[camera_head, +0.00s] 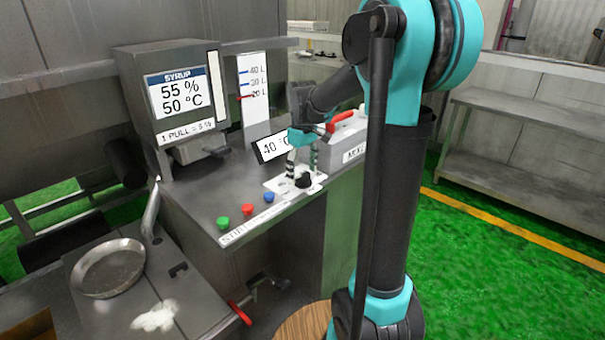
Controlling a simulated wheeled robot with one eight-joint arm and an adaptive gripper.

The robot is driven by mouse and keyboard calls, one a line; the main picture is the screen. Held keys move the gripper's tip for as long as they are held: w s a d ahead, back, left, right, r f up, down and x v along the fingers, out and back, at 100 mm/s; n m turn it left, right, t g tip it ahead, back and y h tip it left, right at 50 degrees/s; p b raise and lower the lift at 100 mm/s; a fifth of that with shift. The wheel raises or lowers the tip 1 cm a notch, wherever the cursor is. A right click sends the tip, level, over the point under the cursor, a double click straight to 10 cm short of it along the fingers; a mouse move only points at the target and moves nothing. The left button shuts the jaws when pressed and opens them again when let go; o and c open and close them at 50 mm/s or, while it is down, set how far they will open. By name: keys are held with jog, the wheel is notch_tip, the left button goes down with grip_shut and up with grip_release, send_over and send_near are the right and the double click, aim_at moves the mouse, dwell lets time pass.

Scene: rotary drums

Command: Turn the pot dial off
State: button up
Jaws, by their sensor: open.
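The dial is a small black knob (303,181) on a white marked plate (275,185), on the grey console below a tilted "40 °C" display (268,148). I take this knob for the pot dial; its plate's markings are too small to read. My gripper (302,166) points down from my teal and black arm, just behind and above the knob. Its two fingers are apart, one to the left and one to the right of the knob. I cannot tell whether they touch it. The gripper and arm hide part of the area behind.
Green, red and blue buttons (247,209) line the console's front left. A syrup unit (178,95) stands behind them. A grey box with a red handle (345,136) is close right of my gripper. A round pan (108,268) sits at lower left.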

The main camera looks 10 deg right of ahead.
aim_at(303, 175)
notch_tip(303, 175, up, 11)
dwell(0.4)
jog(key=s+d+f+m+t, duration=0.2)
jog(key=s+f+m, duration=0.1)
jog(key=s+f, duration=0.8)
jog(key=s+d+f+m+t, duration=0.2)
jog(key=s+f+m, duration=0.2)
jog(key=s+f, duration=0.6)
notch_tip(303, 175, down, 2)
jog(key=shift+s+d+f, duration=0.2)
jog(key=shift+s+d, duration=0.05)
jog(key=shift+s, duration=0.1)
